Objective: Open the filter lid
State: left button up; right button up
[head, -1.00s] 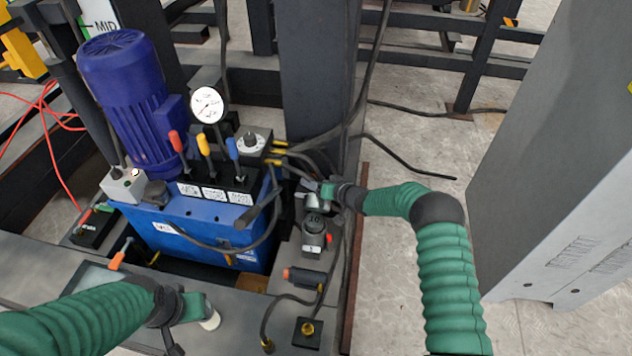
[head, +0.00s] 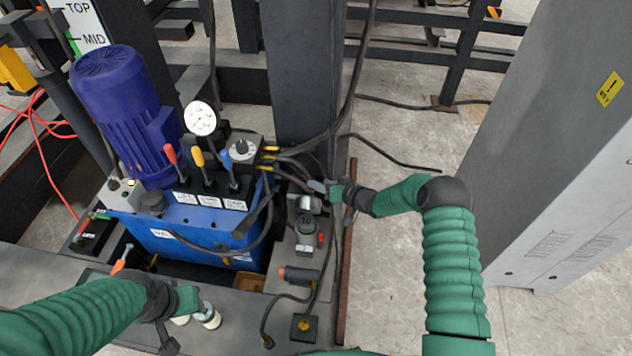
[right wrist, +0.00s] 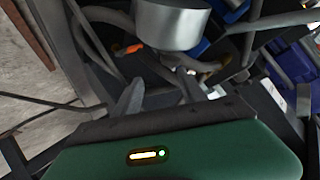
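The filter (head: 306,232) stands upright to the right of the blue power unit, with a number on its dark upper part. A silvery round cap (head: 309,204), which looks like the lid, shows at its top. My right gripper (head: 316,186) is just behind the cap in the head view. In the right wrist view, a grey metal cylinder (right wrist: 172,22), apparently this cap, is beyond my right gripper's two spread fingers (right wrist: 172,92). No grip on it shows. My left gripper (head: 198,303) is low at the left beside a small white cylinder (head: 208,316); its fingers are unclear.
The blue tank (head: 195,235) carries a blue motor (head: 125,110), a pressure gauge (head: 200,118) and coloured levers (head: 198,158). Black hoses (head: 290,170) run close to my right gripper. A grey cabinet (head: 545,150) stands at the right, with open floor before it.

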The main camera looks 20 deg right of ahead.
jog(key=s+d+r+p, duration=0.5)
jog(key=s+r+p, duration=0.1)
jog(key=r+p, duration=0.1)
jog(key=shift+s+d+r+p, duration=0.2)
jog(key=shift+d+p, duration=0.2)
jog(key=shift+p, duration=0.45)
jog(key=p+v, duration=0.3)
jog(key=v, duration=1.3)
jog(key=shift+s+d, duration=0.25)
jog(key=shift+r, duration=0.1)
